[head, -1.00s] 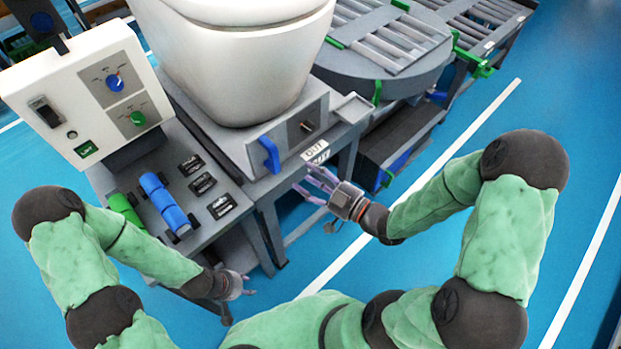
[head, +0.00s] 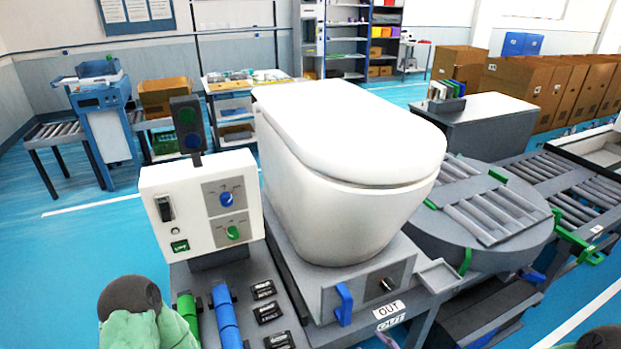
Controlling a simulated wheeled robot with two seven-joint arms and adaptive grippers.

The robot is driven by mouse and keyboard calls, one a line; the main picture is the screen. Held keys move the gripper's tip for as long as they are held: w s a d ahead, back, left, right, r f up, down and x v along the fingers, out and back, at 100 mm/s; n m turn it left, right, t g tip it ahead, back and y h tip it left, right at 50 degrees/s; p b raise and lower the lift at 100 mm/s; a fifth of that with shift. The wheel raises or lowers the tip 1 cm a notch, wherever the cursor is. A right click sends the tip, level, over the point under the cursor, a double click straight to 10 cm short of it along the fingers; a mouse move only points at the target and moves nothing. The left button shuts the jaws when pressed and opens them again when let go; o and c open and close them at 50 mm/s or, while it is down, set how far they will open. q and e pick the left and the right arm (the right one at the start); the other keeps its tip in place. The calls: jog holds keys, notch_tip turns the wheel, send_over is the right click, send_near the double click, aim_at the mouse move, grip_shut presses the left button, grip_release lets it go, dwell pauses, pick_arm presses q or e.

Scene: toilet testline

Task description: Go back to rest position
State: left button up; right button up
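My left arm shows only as a green and dark elbow part at the bottom left of the head view; its gripper is out of the frame. A small purple sliver of my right gripper's fingers (head: 387,341) shows at the bottom edge, below the OUT label, and its opening cannot be made out. A bit of my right arm shows at the bottom right corner. The white toilet (head: 345,165) stands upright with its lid closed on the grey test bench (head: 335,285). No gripper is seen touching it.
A white control box (head: 200,205) with a blue and a green knob stands left of the toilet. Blue (head: 225,315) and green cylinders lie in front of it. A round roller table (head: 480,220) adjoins on the right. Blue floor (head: 95,245) is clear at left.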

jog(key=s+a+f+m+g+h, duration=0.25)
jog(key=f+g, duration=0.35)
jog(key=f, duration=0.8)
jog(key=s+a+f+m+g, duration=0.3)
jog(key=s+f+g, duration=0.3)
jog(key=s, duration=0.5)
notch_tip(320, 180, down, 2)
jog(key=shift+s+a+f+g+h+p, duration=0.1)
jog(key=shift+s+a+g+h+p, duration=0.25)
jog(key=shift+a, duration=0.35)
jog(key=shift+o, duration=0.5)
jog(key=shift+w+m, duration=0.1)
jog(key=shift+m, duration=0.15)
